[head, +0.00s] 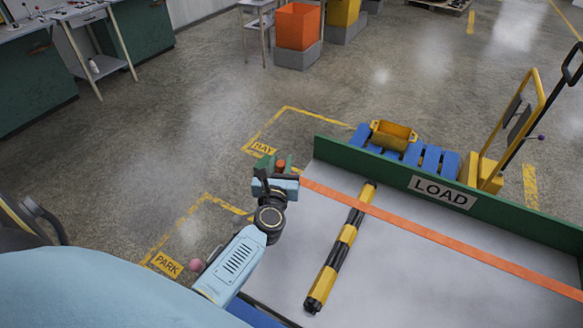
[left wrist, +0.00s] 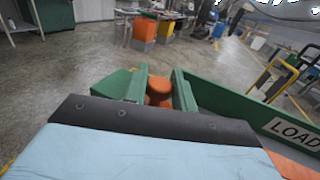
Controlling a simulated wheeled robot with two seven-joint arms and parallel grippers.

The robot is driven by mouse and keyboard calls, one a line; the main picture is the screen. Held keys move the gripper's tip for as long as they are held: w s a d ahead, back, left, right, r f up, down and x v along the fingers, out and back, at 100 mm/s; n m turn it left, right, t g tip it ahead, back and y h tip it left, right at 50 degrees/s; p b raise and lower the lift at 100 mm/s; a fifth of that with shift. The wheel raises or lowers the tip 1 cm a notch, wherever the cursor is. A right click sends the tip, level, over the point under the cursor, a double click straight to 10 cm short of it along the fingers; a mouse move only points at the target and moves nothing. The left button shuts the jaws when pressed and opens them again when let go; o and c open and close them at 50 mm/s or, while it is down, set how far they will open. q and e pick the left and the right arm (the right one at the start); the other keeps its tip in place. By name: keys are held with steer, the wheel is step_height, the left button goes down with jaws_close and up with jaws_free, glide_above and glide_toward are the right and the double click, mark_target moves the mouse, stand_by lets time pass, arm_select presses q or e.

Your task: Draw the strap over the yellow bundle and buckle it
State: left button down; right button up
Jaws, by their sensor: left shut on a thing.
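The orange strap (head: 430,233) runs in a straight line from the right edge of the head view to my left gripper. It crosses over the far part of the yellow bundle (head: 346,235), a long bar with black bands lying on the grey load bed (head: 420,285). I cannot tell whether the strap touches it. My left gripper (head: 276,172) is at the bed's far left corner, shut on the strap's rounded orange end piece, which shows between the green fingers in the left wrist view (left wrist: 159,92). I cannot make out a buckle. My right gripper is out of view.
A green board (head: 500,215) marked LOAD borders the bed's far side. Behind it stand a blue pallet (head: 432,158) with a yellow bin (head: 392,135) and a yellow trolley (head: 490,170). The floor left of the bed is open, with yellow lines marked BAY and PARK.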

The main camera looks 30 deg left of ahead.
arm_select(q)
steer(key=shift+a, duration=0.2)
steer(key=c, duration=1.2)
jaws_free()
steer(key=shift+a, duration=0.1)
steer(key=shift+o, duration=0.2)
steer(key=shift+s+d, duration=0.25)
steer(key=shift+s, duration=0.05)
steer(key=b+v, duration=0.1)
steer(key=v, duration=1.1)
steer(key=shift+s+b, duration=0.35)
steer(key=shift+b, duration=0.05)
steer(key=shift+d, duration=0.15)
